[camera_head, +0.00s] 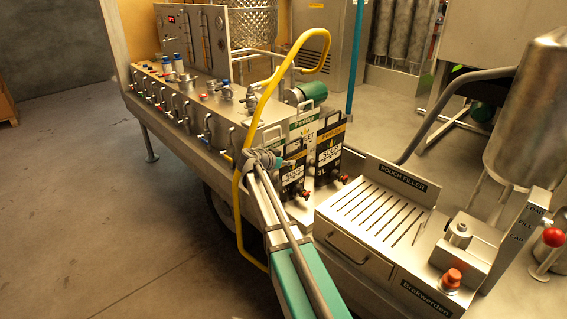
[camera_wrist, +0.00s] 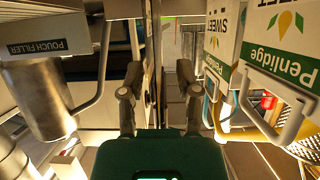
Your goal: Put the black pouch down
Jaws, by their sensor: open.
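Two black pouches with white labels and red-knobbed spouts stand upright on the trailer bench in the head view. One black pouch (camera_head: 330,148) is at the right, with a yellow band on top. The other black pouch (camera_head: 292,172) is nearer my gripper, partly behind my arm. My gripper (camera_head: 264,160) is just left of the nearer pouch, in front of the bench. In the wrist view its two fingers (camera_wrist: 157,97) are spread apart with nothing between them. I cannot tell whether a finger touches a pouch.
White and green pouches (camera_wrist: 285,50) show close at the right in the wrist view. A yellow hose (camera_head: 238,200) loops beside my gripper. The pouch filler (camera_head: 403,178) with its slatted tray (camera_head: 372,212) stands right of the pouches. Valves line the bench at left.

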